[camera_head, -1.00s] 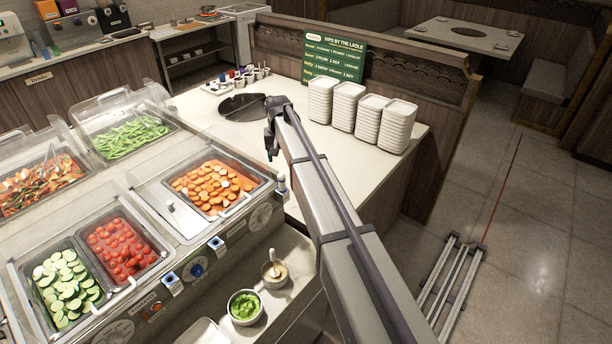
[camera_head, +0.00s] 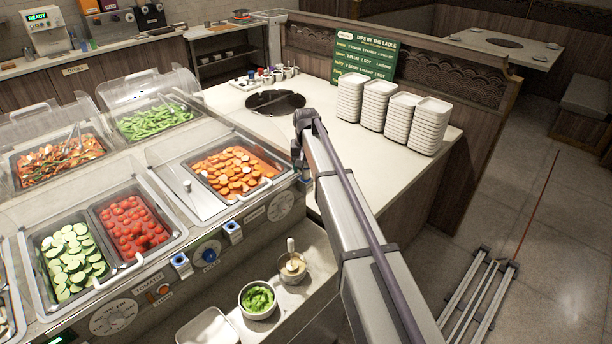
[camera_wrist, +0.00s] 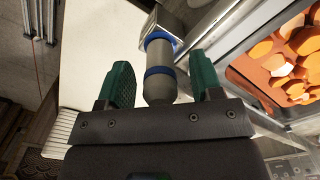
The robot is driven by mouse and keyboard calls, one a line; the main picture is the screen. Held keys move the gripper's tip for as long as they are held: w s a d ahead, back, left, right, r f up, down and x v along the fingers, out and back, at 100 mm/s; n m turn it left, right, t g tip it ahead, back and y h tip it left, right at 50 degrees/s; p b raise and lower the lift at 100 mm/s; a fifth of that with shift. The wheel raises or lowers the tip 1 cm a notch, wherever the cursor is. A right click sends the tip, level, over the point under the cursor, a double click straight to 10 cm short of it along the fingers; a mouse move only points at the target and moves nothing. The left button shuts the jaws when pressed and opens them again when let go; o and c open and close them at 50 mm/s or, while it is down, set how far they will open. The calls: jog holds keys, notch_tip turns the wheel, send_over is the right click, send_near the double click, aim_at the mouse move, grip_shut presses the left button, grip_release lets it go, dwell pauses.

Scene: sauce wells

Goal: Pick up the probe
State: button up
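The probe (camera_wrist: 159,67) shows in the wrist view as a grey cylinder with blue bands. Its far end meets a square metal holder (camera_wrist: 168,24) at the side of the counter. My gripper (camera_wrist: 162,82) is open, with one green finger on each side of the probe. A small gap shows between the probe and each finger. In the head view my gripper (camera_head: 298,160) is beside the right front corner of the food bar, by the carrot pan (camera_head: 236,172). There, my arm and gripper hide most or all of the probe.
The food bar holds pans of tomatoes (camera_head: 131,224) and cucumber slices (camera_head: 68,262), with clear guards above. Stacked white dishes (camera_head: 391,112) stand on the counter behind my arm. A bowl of green food (camera_head: 258,300) and a small pot (camera_head: 293,268) sit on the lower shelf.

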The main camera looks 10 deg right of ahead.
jog(key=c, duration=1)
notch_tip(320, 180, up, 10)
jog(key=p, duration=1)
jog(key=shift+r, duration=0.2)
jog(key=shift+f, duration=0.2)
